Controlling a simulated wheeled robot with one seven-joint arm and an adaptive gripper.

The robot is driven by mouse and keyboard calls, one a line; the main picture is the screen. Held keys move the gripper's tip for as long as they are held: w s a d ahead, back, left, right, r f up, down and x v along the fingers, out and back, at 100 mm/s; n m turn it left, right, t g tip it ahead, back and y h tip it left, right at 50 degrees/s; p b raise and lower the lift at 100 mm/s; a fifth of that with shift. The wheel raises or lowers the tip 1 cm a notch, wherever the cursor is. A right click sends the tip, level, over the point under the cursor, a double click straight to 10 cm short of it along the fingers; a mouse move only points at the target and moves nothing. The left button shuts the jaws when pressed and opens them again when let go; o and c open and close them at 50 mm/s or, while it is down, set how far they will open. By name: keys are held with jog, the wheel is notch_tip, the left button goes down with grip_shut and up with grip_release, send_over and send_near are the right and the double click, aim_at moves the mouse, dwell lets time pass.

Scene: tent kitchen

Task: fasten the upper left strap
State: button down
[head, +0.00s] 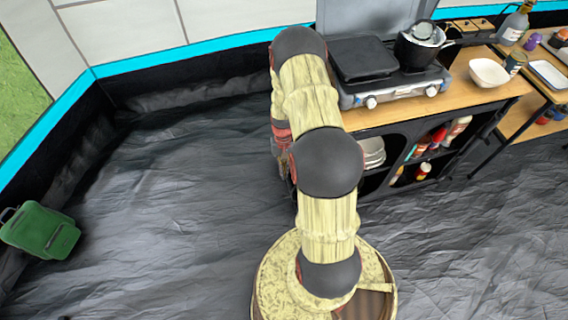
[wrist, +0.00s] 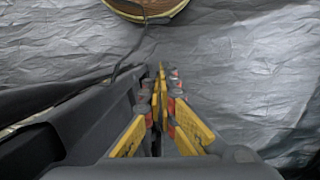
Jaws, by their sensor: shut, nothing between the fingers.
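My gripper (wrist: 163,78) points down towards the floor in the wrist view, its yellow and dark fingers closed together with nothing between them. In the head view my gripper (head: 283,168) is mostly hidden behind my arm, at the left end of the kitchen stand. A black fabric edge (wrist: 60,125) of the stand lies close along the left of the fingers in the wrist view. A thin dark strand (wrist: 137,48) runs from near that edge up the picture; I cannot tell if it is the strap. No strap can be made out for certain in the head view.
The kitchen stand (head: 390,120) carries a stove (head: 395,92), a pot (head: 418,50) and a white bowl (head: 489,72). Its shelves hold bowls (head: 372,153) and bottles. The crumpled grey floor (head: 180,220) between is clear.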

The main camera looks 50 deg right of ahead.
jog(key=shift+s+a+f+b, duration=0.8)
jog(key=shift+s+a+f, duration=0.85)
jog(key=shift+s, duration=0.2)
jog(key=shift+d, duration=0.1)
jog(key=shift+s+n, duration=0.3)
jog(key=shift+n, duration=0.1)
